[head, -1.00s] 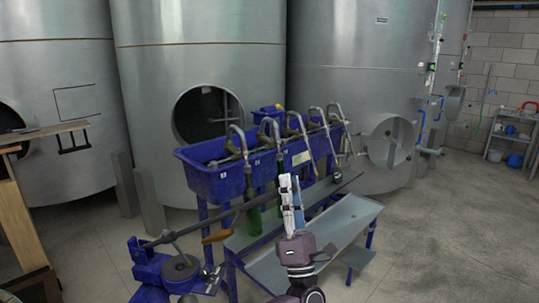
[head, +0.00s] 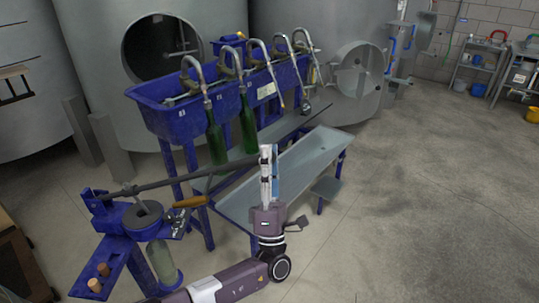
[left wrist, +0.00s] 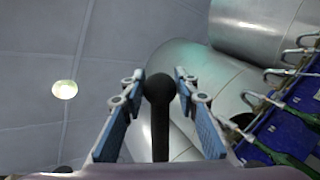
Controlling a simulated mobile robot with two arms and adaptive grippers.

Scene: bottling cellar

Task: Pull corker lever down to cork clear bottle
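The blue corker (head: 115,220) stands at lower left in the head view. Its long dark lever (head: 205,174) slopes up to the right toward my left gripper (head: 266,152). The clear bottle (head: 162,262) stands upright in the corker, below its round grey head. My left gripper points upward at the lever's far end. In the left wrist view, the lever's black ball knob (left wrist: 159,88) sits between the two spread fingers of my left gripper (left wrist: 159,78), with a narrow gap visible on each side. My right gripper is out of view.
Two corks (head: 103,269) stand on the corker's blue shelf. A wooden handle (head: 190,201) sticks out beside the corker. Behind is a blue filler trough (head: 180,117) with green bottles (head: 216,140) under its spouts. A grey drip tray (head: 300,165) lies behind my gripper. Floor at right is clear.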

